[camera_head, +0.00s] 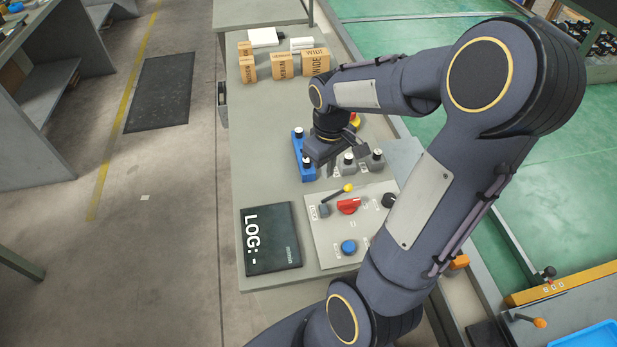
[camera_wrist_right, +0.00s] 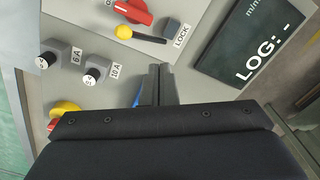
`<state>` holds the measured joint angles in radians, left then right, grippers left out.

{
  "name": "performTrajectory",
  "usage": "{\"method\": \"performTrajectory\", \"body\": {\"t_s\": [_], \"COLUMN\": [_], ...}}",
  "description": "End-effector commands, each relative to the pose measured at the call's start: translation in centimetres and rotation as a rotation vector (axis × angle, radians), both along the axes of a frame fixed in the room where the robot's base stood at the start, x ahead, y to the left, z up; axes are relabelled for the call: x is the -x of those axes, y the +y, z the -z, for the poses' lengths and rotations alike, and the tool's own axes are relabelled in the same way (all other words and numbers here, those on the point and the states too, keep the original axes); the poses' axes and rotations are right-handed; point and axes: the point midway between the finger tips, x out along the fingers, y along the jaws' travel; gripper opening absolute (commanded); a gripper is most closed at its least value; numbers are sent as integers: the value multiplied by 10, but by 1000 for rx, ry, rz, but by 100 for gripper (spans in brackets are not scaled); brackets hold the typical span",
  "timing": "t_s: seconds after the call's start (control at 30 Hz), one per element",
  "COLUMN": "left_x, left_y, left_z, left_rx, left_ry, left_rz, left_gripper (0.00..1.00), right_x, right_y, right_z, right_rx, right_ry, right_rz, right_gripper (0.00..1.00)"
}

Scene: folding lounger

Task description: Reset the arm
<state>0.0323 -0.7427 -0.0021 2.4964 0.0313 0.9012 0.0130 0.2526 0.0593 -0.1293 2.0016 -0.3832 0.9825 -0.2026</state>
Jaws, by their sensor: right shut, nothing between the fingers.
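My right arm (camera_head: 415,195) reaches over the grey bench, bent at the elbow. Its gripper (camera_head: 322,160) is over the blue block (camera_head: 300,150), which it partly covers. In the right wrist view the two fingers (camera_wrist_right: 158,75) are together and empty, pointing toward the control panel. The panel (camera_head: 322,235) has a red knob (camera_head: 348,206), a yellow-tipped lever (camera_head: 340,191) beside a LOCK label, a blue button (camera_head: 348,247) and a black knob (camera_head: 389,200). My left gripper is not in view.
A dark LOG board (camera_head: 270,240) lies left of the panel. Cardboard boxes (camera_head: 280,65) stand at the bench's far end. The bench's left middle (camera_head: 262,140) is clear.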

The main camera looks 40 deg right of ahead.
Motion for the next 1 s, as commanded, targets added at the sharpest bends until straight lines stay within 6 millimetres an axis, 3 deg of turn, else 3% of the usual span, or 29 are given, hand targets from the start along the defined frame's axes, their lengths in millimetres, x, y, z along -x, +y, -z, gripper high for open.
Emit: {"method": "performTrajectory", "body": {"t_s": [0.13,0.73,0.87,1.0], "left_x": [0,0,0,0], "left_y": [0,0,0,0], "left_z": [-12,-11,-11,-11], "left_rx": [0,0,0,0], "left_ry": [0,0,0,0], "left_rz": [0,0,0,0], "left_gripper": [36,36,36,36], "right_x": [-1,0,8,33], "right_y": [2,4,23,68], "right_z": [-14,-15,-32,-60], "right_rx": [0,-3,-37,-126], "right_ry": [-1,-8,-73,-209], "right_rz": [-1,2,25,71], "right_gripper": [0,0,0,0]}}
